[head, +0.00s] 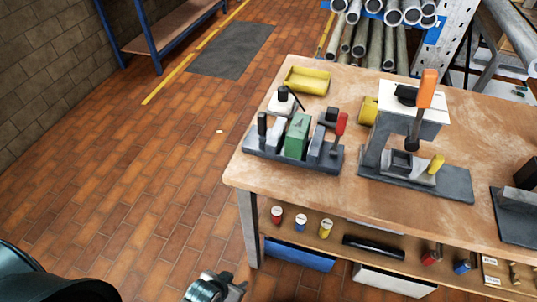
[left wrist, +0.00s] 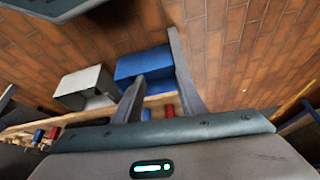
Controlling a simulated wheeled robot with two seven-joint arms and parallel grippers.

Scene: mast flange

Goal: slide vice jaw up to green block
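A green block (head: 297,137) stands upright in a dark grey vice (head: 290,160) near the left end of the workbench. A light grey jaw (head: 316,143) stands to the right of the block, with a narrow gap seeming to lie between them. Another grey upright piece (head: 278,130) stands to its left. A red-handled lever (head: 341,124) rises at the vice's right end. My left gripper (head: 217,287) is low at the bottom edge, over the floor and well short of the vice. In the left wrist view its two fingers (left wrist: 156,55) are apart and empty. My right gripper is out of view.
The wooden bench (head: 255,180) has a second fixture with an orange handle (head: 428,88) right of the vice. Floor left of the bench is clear.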

